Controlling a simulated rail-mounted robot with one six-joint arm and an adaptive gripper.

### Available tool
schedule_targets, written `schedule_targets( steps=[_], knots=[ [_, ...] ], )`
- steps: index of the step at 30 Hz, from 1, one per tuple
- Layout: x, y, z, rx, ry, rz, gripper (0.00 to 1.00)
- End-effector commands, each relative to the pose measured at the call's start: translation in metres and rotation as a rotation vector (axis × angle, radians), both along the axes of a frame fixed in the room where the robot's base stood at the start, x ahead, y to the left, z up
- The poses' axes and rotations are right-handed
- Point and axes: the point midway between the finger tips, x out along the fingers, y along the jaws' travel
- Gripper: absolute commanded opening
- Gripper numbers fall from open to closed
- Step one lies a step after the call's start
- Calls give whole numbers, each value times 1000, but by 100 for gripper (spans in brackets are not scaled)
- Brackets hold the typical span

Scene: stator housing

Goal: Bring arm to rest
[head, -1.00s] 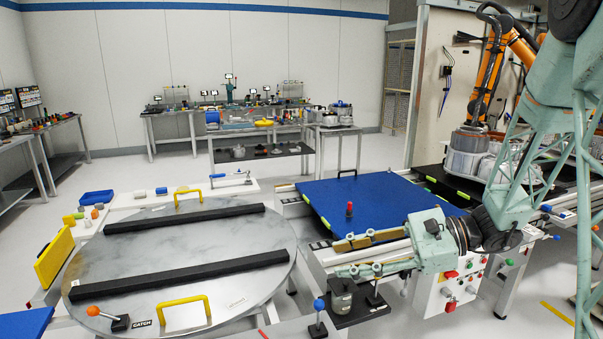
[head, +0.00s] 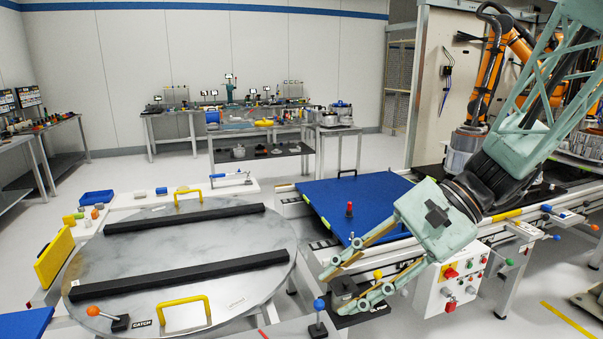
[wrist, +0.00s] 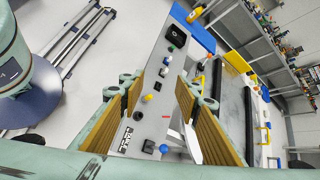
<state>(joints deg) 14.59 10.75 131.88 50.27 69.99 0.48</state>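My gripper (head: 334,291) is pale green with ribbed brass-coloured finger pads. In the head view it points down and left above the front end of the blue-topped conveyor table (head: 376,193). Its two fingers are spread apart. In the wrist view my gripper (wrist: 158,88) also shows a wide gap between the fingers, with nothing held. My arm comes in from the upper right. The black fixture on the front ledge is partly hidden behind the fingers.
A round metal turntable (head: 190,245) with two black bars lies to the left. A control box (head: 450,287) with red buttons stands below and right of my gripper. An orange robot (head: 490,75) is at the back right.

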Motion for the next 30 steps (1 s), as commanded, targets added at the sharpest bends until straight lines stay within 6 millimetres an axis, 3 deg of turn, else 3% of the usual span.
schedule_targets(
  steps=[15, 30],
  knots=[
    [-69, -12, 14, -203, -144, 173, 31],
    [-122, -38, 25, -401, -295, 322, 31]
  ],
)
